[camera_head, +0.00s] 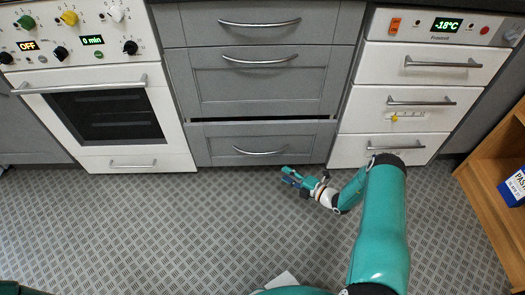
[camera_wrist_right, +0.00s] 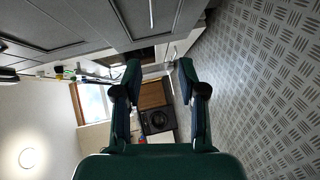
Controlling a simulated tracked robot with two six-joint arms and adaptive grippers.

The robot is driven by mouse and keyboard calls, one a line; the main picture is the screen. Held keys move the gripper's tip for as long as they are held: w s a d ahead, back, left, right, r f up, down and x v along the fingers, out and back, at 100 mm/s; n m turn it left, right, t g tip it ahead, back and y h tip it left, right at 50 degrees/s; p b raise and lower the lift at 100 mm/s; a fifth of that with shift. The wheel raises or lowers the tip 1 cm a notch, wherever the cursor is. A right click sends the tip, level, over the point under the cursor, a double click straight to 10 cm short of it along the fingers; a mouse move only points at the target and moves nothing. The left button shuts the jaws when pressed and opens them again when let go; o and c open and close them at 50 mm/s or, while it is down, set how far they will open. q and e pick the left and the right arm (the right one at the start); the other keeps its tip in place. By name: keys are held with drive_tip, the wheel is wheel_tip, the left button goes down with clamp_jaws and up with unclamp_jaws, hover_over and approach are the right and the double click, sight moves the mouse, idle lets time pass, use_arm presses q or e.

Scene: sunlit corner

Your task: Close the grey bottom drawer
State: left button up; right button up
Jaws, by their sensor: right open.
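The grey bottom drawer (camera_head: 225,145) is in the middle of the cabinet row in the head view, with a horizontal metal bar handle (camera_head: 261,152). A dark gap shows along its top edge, so it stands a little open. My right gripper (camera_head: 286,176) is open and empty, low over the floor, in front of and just right of the drawer's handle. In the right wrist view its two fingers (camera_wrist_right: 158,76) are spread apart, with grey cabinet fronts to their upper left. My left gripper is not in view.
A white oven (camera_head: 100,110) stands left of the drawers and a white freezer (camera_head: 395,120) with several drawers stands right. A wooden shelf (camera_head: 490,175) holds a blue box (camera_head: 514,187) at the far right. The patterned floor (camera_head: 150,220) in front is clear.

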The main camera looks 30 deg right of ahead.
sight(260, 152)
drive_tip(key=shift+m+t+h, duration=0.3)
drive_tip(key=shift+m, duration=0.2)
drive_tip(key=b+x, duration=0.1)
drive_tip(key=x, duration=0.4)
drive_tip(key=d+b+x, duration=0.1)
drive_tip(key=b+x, duration=0.1)
drive_tip(key=x, duration=0.4)
drive_tip(key=b+x, duration=0.2)
drive_tip(key=x, duration=0.3)
drive_tip(key=shift+w+d+r, duration=0.1)
drive_tip(key=shift+w+d, duration=0.05)
drive_tip(key=shift+w, duration=0.25)
clamp_jaws()
